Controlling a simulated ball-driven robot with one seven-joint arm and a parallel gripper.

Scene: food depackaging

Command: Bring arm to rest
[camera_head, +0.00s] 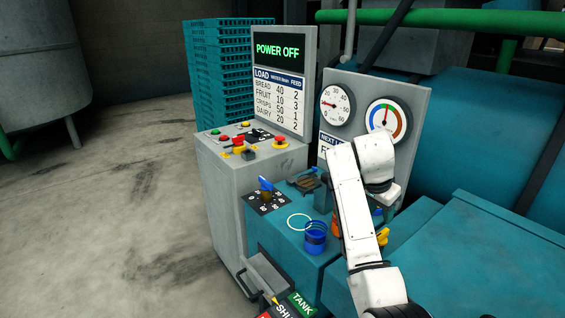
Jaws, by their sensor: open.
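My white arm reaches up from the bottom right, in front of the control panels. It bends near the gauge panel, and its far end turns down. I cannot make out my gripper's fingers there; they do not show clearly. A screen (277,52) on the load board reads POWER OFF. Below it is a grey console (208,170) with red, green and yellow controls.
A teal unit (262,228) carries a blue-handled valve (266,188), a blue cup-like part (315,238) and a pale ring (299,222), close beside my arm. A gauge panel (344,86) stands behind. Bare concrete floor (110,220) is open at left.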

